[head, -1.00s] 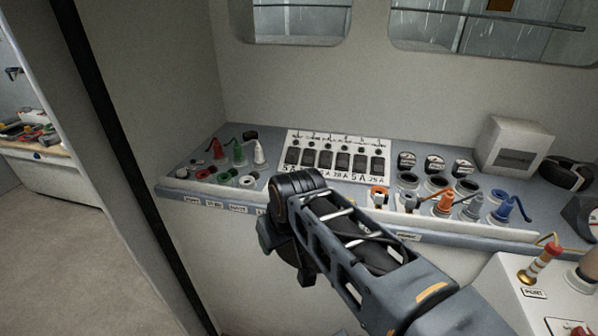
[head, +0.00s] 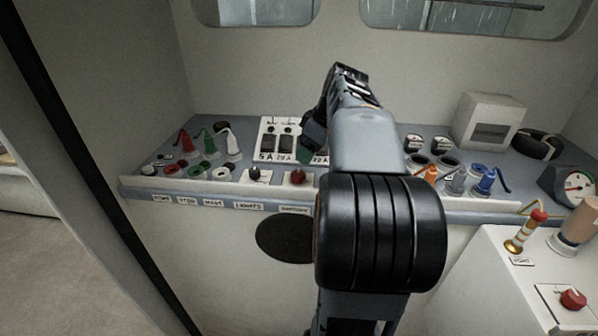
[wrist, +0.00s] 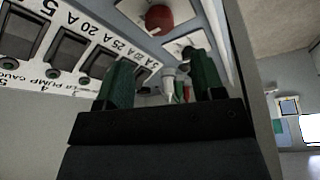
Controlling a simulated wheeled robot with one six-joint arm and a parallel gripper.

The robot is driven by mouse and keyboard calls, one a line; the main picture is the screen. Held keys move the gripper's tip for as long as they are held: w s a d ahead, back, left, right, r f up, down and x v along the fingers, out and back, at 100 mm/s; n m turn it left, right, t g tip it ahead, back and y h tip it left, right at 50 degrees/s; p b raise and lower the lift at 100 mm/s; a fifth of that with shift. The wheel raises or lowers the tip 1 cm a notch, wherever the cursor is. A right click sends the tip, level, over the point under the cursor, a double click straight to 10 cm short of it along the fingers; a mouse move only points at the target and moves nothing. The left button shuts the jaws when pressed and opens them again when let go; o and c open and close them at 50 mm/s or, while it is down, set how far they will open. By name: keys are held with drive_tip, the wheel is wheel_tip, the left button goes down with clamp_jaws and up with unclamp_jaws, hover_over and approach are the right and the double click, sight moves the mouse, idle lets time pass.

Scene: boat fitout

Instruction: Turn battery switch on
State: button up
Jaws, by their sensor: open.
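A red rotary knob on a white plate (head: 297,177), seemingly the battery switch, sits at the front edge of the console above a small label that is hard to read. It also shows at the top of the wrist view (wrist: 160,18). A black knob (head: 260,175) sits left of it and appears between and beyond the fingers in the wrist view (wrist: 188,50). My gripper (wrist: 160,78) is open and empty, its green fingers apart and pointing toward the panel. In the head view my gripper is mostly hidden behind my arm, over the breaker panel.
A white breaker panel (head: 268,145) with black rocker switches is partly covered by my arm. Coloured plugs (head: 210,145) stand at left, and more plugs (head: 484,180) at right. A white box (head: 488,122) stands behind. Another red knob (head: 572,298) is on the right-hand white console.

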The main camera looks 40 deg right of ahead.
sight(298, 173)
drive_tip(key=x, duration=0.8)
drive_tip(key=shift+a+f+p, duration=0.1)
drive_tip(key=shift+f+p, duration=0.15)
drive_tip(key=shift+p, duration=0.1)
drive_tip(key=shift+c, duration=0.3)
drive_tip(key=c, duration=0.9)
drive_tip(key=shift+o, duration=0.2)
